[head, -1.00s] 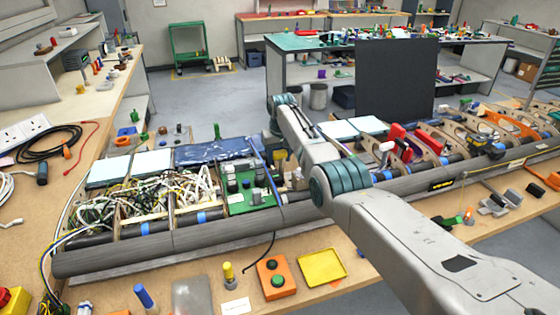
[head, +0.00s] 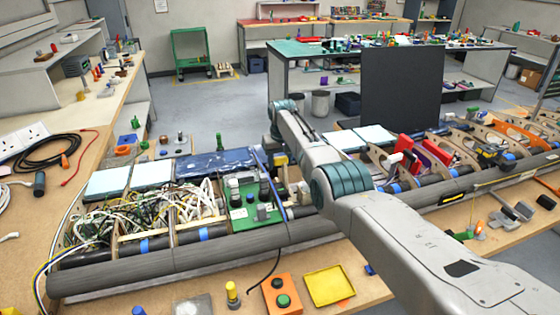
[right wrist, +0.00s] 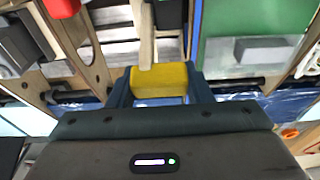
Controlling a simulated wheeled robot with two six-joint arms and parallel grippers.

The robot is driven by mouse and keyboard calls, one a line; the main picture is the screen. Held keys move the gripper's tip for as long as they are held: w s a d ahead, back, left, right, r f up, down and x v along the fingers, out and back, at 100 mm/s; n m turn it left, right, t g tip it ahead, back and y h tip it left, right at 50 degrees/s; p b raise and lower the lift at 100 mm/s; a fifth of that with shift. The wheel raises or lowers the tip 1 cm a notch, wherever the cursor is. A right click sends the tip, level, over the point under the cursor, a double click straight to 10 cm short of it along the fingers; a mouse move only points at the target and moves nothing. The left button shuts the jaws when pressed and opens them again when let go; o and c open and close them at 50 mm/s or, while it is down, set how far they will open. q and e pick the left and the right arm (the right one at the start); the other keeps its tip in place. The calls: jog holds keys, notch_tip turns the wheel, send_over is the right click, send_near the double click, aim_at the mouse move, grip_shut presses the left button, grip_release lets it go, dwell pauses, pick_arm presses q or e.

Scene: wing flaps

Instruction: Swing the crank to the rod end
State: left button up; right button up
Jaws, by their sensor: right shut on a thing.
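My right gripper (right wrist: 160,90) is shut on a yellow block (right wrist: 160,80), with one blue finger on each side of it. A pale bar (right wrist: 146,35) runs from the block toward the top of the right wrist view. The block and bar look like the crank, but its pivot is not clear. In the head view my right gripper (head: 279,154) reaches down into the open wing, left of my forearm, and is partly hidden. I cannot pick out the rod end for certain. My left gripper is not in view.
Beside the grip are a green circuit board (head: 250,203) and a blue-covered panel (head: 215,163). Tangled wires (head: 145,205) fill the left bays. Red parts (head: 408,148) stand right of my arm. An orange button box (head: 283,295) and yellow tray (head: 329,286) lie in front.

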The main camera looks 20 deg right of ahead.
jog(key=shift+s+f, duration=0.25)
jog(key=shift+f, duration=0.3)
dwell(0.4)
jog(key=o, duration=1.3)
jog(key=shift+w, duration=0.1)
jog(key=shift+o, duration=0.5)
jog(key=shift+w, duration=0.3)
jog(key=shift+s+r, duration=0.1)
jog(key=shift+r, duration=0.35)
jog(key=r, duration=0.3)
jog(key=r+b, duration=0.1)
jog(key=r, duration=0.2)
jog(key=s+r+b, duration=0.1)
jog(key=r, duration=0.1)
jog(key=shift+s+r, duration=0.1)
jog(key=shift+r, duration=0.75)
